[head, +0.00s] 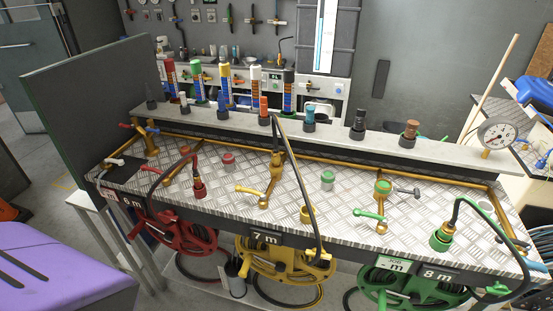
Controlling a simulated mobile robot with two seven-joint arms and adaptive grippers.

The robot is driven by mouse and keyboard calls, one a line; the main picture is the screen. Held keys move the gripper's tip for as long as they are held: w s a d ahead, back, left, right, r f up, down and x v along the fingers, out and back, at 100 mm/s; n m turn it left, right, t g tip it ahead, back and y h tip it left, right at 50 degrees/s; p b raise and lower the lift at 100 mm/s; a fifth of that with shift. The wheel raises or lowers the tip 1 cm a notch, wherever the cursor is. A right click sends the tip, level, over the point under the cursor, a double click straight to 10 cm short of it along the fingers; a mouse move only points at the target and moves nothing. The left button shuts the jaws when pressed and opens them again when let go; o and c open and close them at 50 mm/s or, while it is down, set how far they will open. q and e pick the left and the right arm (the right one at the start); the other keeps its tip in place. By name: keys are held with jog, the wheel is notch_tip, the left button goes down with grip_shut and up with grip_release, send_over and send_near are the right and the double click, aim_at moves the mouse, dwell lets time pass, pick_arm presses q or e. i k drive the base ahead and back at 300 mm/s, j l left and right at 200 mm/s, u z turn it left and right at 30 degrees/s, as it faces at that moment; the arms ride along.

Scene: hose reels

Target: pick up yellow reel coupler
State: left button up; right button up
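The yellow reel coupler (277,157) appears to be the yellow fitting at the end of the black hose, standing upright at the back middle of the checkered metal bench top (235,205). Its hose arcs high and comes down over the front edge to the yellow reel (285,265) under the bench. It seems to sit on or against the brass pipework there; I cannot tell whether it is joined. A short yellow cylinder (305,214) stands nearer the front edge. Neither of my grippers is in view.
A red coupler (199,190) and a green coupler (441,239) stand on the bench, with hoses to red (180,232) and green (410,290) reels. Brass valve levers (252,190) stick up between them. A raised shelf (335,132) holds several fittings. A purple surface (65,265) is at lower left.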

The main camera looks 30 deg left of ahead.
aim_at(275, 153)
jog(key=i+u, duration=0.2)
jog(key=u, duration=0.25)
jog(key=i+u, duration=0.15)
jog(key=u, duration=0.35)
